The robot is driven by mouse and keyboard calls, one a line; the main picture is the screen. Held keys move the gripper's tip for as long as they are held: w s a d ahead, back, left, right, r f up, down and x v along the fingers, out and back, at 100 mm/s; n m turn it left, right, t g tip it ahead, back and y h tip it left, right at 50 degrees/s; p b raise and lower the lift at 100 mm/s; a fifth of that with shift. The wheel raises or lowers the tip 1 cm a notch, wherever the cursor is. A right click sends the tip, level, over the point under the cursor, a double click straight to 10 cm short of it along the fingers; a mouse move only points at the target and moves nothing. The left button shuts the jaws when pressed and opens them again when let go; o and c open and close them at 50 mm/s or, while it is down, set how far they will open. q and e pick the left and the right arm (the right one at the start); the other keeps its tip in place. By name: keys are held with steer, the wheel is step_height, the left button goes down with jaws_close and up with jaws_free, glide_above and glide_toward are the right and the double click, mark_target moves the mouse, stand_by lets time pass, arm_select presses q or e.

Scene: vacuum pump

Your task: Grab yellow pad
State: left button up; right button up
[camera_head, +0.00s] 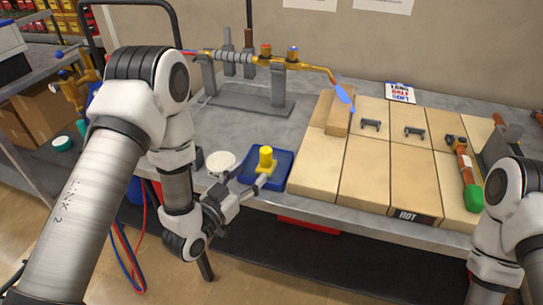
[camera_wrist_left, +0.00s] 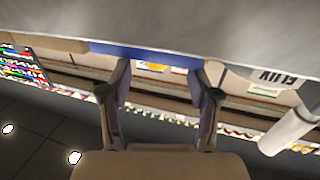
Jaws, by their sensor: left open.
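The yellow pad (camera_head: 266,158) stands upright in a shallow blue tray (camera_head: 284,165) near the front edge of the workbench. It is a short yellow block with a wider base. My left gripper (camera_head: 245,182) is open and empty at the tray's near side, with its fingers pointing toward the pad and apart from it. In the left wrist view the two spread fingers (camera_wrist_left: 163,80) face the blue tray's edge (camera_wrist_left: 140,51). I cannot make out the pad there. My right gripper is out of view; only part of its arm shows at the right.
A white flux tub (camera_head: 222,162) stands just left of the tray, close to my left gripper. Tan bricks (camera_head: 363,187) fill the bench to the right. A torch on a grey stand (camera_head: 250,101) is behind. The bench's front edge is close below the gripper.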

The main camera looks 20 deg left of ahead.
mark_target(263, 160)
arm_select(q)
steer(key=shift+w+d+r, duration=0.2)
steer(key=shift+w+r, duration=0.1)
steer(key=shift+w, duration=0.2)
steer(key=p+x, duration=0.2)
steer(key=x, duration=0.2)
steer(key=shift+w+d+r, duration=0.1)
steer(key=shift+w+d, duration=0.2)
steer(key=shift+w, duration=0.3)
steer(key=c, duration=0.3)
jaws_close()
steer(key=shift+s, duration=0.1)
